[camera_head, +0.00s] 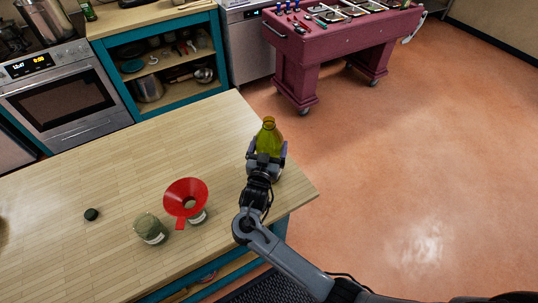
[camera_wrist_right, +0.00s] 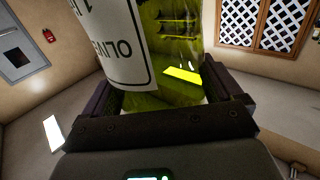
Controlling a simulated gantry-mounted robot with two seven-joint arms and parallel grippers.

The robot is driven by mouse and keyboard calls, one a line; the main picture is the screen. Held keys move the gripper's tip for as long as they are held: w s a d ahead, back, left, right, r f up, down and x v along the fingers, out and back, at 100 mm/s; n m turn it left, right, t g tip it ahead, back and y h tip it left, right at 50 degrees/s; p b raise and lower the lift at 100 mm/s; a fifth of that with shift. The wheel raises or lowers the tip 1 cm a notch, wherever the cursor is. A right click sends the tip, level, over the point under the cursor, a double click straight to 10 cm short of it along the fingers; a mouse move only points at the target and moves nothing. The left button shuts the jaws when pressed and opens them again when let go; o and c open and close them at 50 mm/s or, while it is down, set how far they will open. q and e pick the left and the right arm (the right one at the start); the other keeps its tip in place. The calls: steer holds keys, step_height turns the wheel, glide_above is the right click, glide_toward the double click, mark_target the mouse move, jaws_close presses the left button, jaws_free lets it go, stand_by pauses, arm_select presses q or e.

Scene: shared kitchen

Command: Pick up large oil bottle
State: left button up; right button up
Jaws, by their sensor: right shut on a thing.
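The large oil bottle (camera_head: 269,138) is yellow-green glass and stands upright near the right end of the wooden counter in the head view. In the right wrist view the bottle (camera_wrist_right: 178,60) fills the space between the fingers, and its white label reads "OLIV". My right gripper (camera_head: 266,160) is shut around the bottle's body, a finger on each side. The gripper (camera_wrist_right: 165,100) hides the bottle's lower part in the head view, so I cannot tell whether its base touches the counter. My left gripper is not in view.
A red funnel (camera_head: 186,192) on a jar, a greenish jar (camera_head: 149,228) and a small dark lid (camera_head: 91,214) are on the counter (camera_head: 130,180), left of the bottle. Open floor lies to the right.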

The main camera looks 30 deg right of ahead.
steer(key=shift+r, duration=1.8)
steer(key=s+d+r+p, duration=0.1)
steer(key=s+d+r, duration=0.5)
steer(key=s, duration=0.3)
steer(key=shift+s+d+r, duration=0.2)
steer(key=shift+s+r, duration=0.1)
steer(key=shift+r, duration=0.35)
steer(key=shift+r, duration=0.15)
